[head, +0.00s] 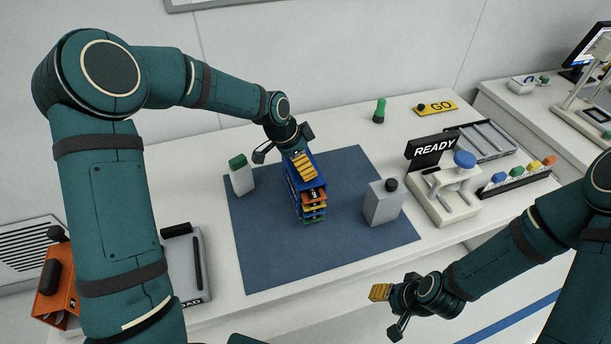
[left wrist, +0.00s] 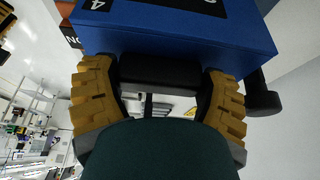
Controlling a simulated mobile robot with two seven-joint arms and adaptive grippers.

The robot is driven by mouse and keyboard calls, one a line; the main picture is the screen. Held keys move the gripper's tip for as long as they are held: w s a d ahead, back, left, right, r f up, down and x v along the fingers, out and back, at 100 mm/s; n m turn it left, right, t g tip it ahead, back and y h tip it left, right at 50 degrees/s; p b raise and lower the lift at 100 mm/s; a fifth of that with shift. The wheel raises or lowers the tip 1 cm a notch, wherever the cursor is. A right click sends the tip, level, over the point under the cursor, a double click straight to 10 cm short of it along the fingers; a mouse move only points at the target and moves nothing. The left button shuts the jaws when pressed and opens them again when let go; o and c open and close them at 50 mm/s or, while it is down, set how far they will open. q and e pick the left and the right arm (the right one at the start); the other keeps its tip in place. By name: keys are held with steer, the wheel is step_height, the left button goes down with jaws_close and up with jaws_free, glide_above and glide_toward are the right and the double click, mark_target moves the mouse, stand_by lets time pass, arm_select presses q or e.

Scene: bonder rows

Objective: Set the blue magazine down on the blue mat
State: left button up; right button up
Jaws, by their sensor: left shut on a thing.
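The blue magazine (head: 293,181) is upright over the middle of the blue mat (head: 265,255), with orange, yellow and other coloured layers in its open side. My left gripper (head: 303,170) is above it, shut on its black handle. In the left wrist view, the ridged yellow fingers of the gripper (left wrist: 160,90) flank that handle below the blue body of the magazine (left wrist: 185,35). I cannot tell whether its bottom touches the mat. My right gripper (head: 382,294) hangs off the table's front edge; its opening is unclear.
A green-topped white bottle (head: 242,178) stands at the mat's left edge. A grey container with a black cap (head: 384,204) stands on its right part. A READY sign (head: 434,150) and a white device (head: 445,197) are farther right. The mat's front is clear.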

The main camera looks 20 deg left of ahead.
arm_select(q)
steer(key=shift+f, duration=2.1)
steer(key=shift+f, duration=0.15)
steer(key=o, duration=1.1)
steer(key=shift+o, duration=0.2)
steer(key=shift+r, duration=0.3)
steer(key=v, duration=1.1)
steer(key=shift+r, duration=0.35)
